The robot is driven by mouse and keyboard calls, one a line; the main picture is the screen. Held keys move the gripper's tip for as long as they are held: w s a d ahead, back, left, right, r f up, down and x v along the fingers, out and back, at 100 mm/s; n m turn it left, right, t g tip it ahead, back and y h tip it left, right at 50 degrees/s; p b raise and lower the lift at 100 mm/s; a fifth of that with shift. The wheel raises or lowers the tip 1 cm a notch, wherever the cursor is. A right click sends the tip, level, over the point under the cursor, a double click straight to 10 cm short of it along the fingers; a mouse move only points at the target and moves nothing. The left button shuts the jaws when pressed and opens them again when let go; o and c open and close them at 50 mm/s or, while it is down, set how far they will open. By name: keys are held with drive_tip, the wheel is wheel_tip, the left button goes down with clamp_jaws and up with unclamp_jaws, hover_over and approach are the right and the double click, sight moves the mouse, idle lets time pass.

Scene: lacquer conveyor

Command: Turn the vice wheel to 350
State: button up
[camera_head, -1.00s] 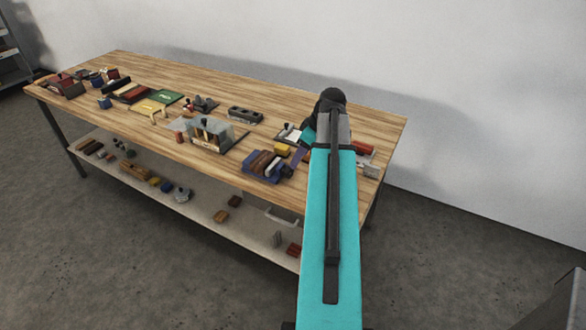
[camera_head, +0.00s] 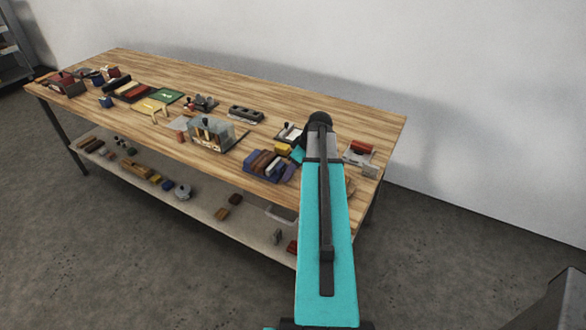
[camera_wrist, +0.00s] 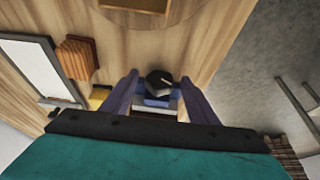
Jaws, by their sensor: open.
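A black rounded knob with a pale mark (camera_wrist: 159,80) sits on a small blue-and-grey body (camera_wrist: 157,101) in the wrist view; it looks like the vice wheel, but I cannot read any scale or number. My gripper (camera_wrist: 159,74) is open, its two purple fingers on either side of the knob in the picture. I cannot tell how far above the knob they are, and no contact shows. In the head view my arm covers much of that part of the bench, and I cannot pick out the vice there for sure.
The wooden bench (camera_head: 330,103) has several tools and blocks along its front and left. A clear-walled box (camera_head: 212,133) and a blue rack of blocks (camera_head: 268,166) stand left of my arm. A red-topped item (camera_head: 361,147) lies to its right. The back of the bench is clear.

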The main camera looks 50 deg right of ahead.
drive_tip(key=shift+f, duration=0.1)
drive_tip(key=c, duration=1)
drive_tip(key=shift+c, duration=0.2)
drive_tip(key=shift+w+d+y, duration=0.1)
drive_tip(key=shift+y, duration=0.3)
drive_tip(key=shift+w+d+m+g+y+p, duration=0.1)
drive_tip(key=shift+d+m+g+y+p, duration=0.15)
drive_tip(key=shift+y, duration=0.4)
drive_tip(key=shift+w+d+m+g+y+p, duration=0.1)
drive_tip(key=shift+d+m+g+y+p, duration=0.1)
drive_tip(key=shift+y, duration=0.45)
drive_tip(key=shift+f+y, duration=0.15)
drive_tip(key=shift+y, duration=0.85)
drive_tip(key=shift+s, duration=0.1)
